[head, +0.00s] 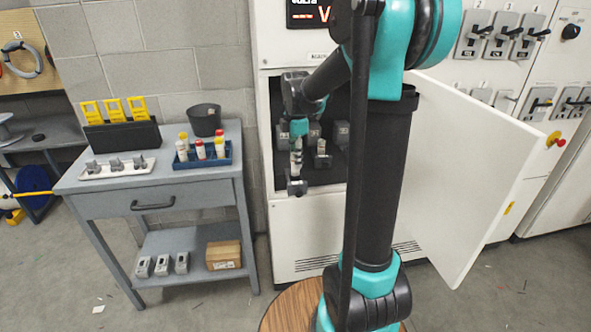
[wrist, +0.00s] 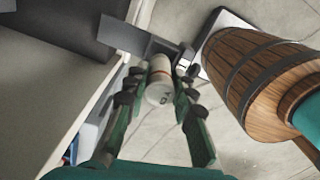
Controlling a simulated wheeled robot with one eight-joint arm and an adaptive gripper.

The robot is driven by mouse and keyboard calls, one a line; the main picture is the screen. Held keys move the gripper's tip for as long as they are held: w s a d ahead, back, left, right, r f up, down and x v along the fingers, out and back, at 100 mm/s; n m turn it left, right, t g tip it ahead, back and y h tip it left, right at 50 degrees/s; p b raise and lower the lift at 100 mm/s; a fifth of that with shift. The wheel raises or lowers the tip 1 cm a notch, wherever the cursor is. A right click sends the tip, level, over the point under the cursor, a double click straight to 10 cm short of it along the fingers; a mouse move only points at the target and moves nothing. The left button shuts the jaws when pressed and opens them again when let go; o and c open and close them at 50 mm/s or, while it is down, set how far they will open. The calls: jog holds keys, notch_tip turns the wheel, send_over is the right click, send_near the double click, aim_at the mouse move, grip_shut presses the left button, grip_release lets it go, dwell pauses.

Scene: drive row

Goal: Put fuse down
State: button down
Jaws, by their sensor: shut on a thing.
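My gripper (head: 297,162) is at the mouth of the open cabinet (head: 264,130) in the head view, with its fingers pointing down. In the wrist view, my gripper (wrist: 161,82) is shut on a white cylindrical fuse (wrist: 159,92) with an orange-brown band and dark lettering on its near end. The fuse sits between both fingers; its far end is partly hidden. A grey flat bracket (wrist: 135,38) shows just beyond it; I cannot tell whether they touch. Other fuses (head: 200,150), white with red and yellow ends, stand in a blue tray (head: 203,163) on the grey bench.
The cabinet door (head: 465,160) stands open to the right. Grey holders (head: 320,155) are inside the cabinet. A cardboard box (head: 223,255) is below.

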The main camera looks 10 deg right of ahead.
jog(key=shift+f, duration=2)
jog(key=shift+f, duration=0.1)
jog(key=c, duration=1.3)
grip_release()
notch_tip(320, 180, up, 12)
jog(key=shift+f, duration=0.1)
jog(key=shift+s, duration=0.15)
jog(key=s+d+f+m+t, duration=0.1)
jog(key=s+f+m, duration=0.4)
jog(key=s+m, duration=0.1)
jog(key=s+d+f+m+t, duration=0.1)
jog(key=s+f+m, duration=0.5)
jog(key=s+m, duration=0.1)
jog(key=s+d+f+m+t, duration=0.2)
jog(key=s+f+m, duration=0.4)
jog(key=s+m, duration=0.1)
jog(key=shift+s+f, duration=0.25)
jog(key=shift+s, duration=0.65)
